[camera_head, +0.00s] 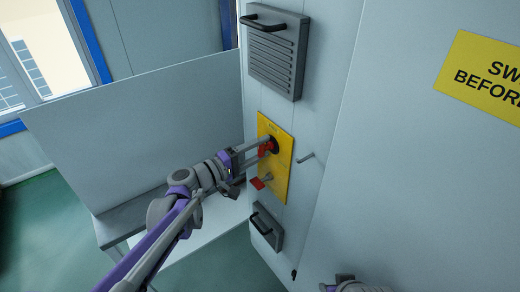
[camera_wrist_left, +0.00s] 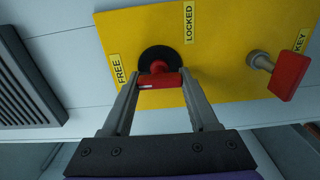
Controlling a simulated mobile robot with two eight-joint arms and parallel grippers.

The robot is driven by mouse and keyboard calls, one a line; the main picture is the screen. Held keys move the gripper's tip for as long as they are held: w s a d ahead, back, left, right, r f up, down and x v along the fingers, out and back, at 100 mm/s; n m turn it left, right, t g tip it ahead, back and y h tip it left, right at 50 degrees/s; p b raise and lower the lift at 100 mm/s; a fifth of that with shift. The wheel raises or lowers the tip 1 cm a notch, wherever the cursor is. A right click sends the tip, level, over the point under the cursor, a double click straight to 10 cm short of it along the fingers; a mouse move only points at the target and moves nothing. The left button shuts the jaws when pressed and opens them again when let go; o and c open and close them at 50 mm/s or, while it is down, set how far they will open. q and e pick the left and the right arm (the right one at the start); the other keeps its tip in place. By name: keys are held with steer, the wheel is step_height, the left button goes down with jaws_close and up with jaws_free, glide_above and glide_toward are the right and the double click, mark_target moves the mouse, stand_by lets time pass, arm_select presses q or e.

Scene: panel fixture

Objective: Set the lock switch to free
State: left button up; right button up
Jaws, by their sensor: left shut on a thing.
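The lock switch is a red handle (camera_wrist_left: 160,80) on a round black base (camera_wrist_left: 158,57), set on a yellow plate (camera_wrist_left: 225,40). The plate carries a FREE label (camera_wrist_left: 118,70) to the left of the switch and a LOCKED label (camera_wrist_left: 189,22) to its upper right in the left wrist view. My left gripper (camera_head: 267,150) is shut on the red handle, one finger on each side. It also shows in the left wrist view (camera_wrist_left: 160,85). I cannot tell exactly which label the handle points to. Part of my right arm shows at the bottom edge; its fingers are not clear.
A red key (camera_wrist_left: 289,75) sits in the plate beside a KEY label (camera_wrist_left: 301,40). A grey vented box (camera_head: 276,55) is above the plate and a smaller grey box (camera_head: 267,226) below. A yellow sign (camera_head: 485,75) is at right.

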stand_by(0.4)
arm_select(q)
steer(key=o, duration=1.4)
steer(key=b+v, duration=0.1)
steer(key=v, duration=1)
steer(key=shift+d, duration=0.1)
